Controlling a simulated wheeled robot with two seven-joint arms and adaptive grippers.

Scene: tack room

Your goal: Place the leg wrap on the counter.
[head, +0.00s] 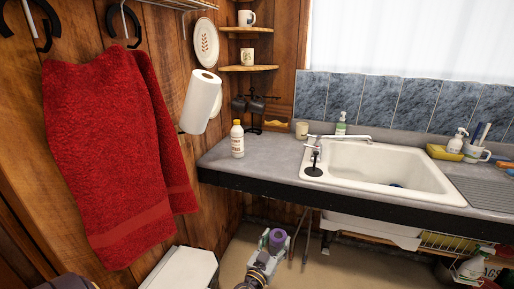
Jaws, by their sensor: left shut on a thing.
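The leg wrap (277,238) looks like a small purple roll. It is at the bottom centre of the head view, below the level of the counter's front edge. My left gripper (275,243) is shut on it, with a finger at each side. The grey counter (220,158) runs from the centre to the right, above and beyond the gripper. My right gripper is not in view.
A white bottle (237,141) stands on the counter's left part, with a black mug stand (254,115) behind. A black holder (314,166) stands by the white sink (385,160). Bare counter lies between bottle and sink. A red towel (112,150) hangs at left.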

